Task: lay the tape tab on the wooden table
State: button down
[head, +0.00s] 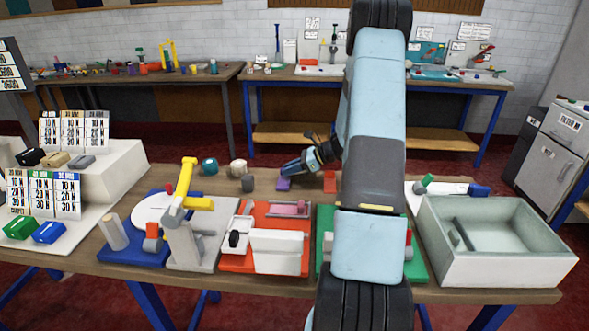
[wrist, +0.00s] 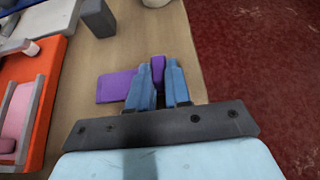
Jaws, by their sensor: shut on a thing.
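The tape tab looks to be the purple piece (head: 283,184) at the far side of the wooden table (head: 120,262). In the wrist view, its flat purple part (wrist: 114,88) reaches left from my fingers and its upright part stands between them. My gripper (wrist: 158,72) is shut on that upright part. In the head view my gripper (head: 286,170) comes in low from the right. The tab is at or very near the bare tabletop; I cannot tell whether it touches. My arm hides part of the table.
An orange-red fixture (head: 272,262) stands in front, with a grey block (head: 248,183) left of the tab. A red piece (head: 330,181) lies to the right. A pale open bin (head: 500,268) stands at the right end. Bare wood surrounds the tab.

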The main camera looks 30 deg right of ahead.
jog(key=shift+f, duration=0.2)
jog(key=c, duration=1.1)
grip_release()
jog(key=shift+o, duration=0.2)
jog(key=shift+r, duration=0.1)
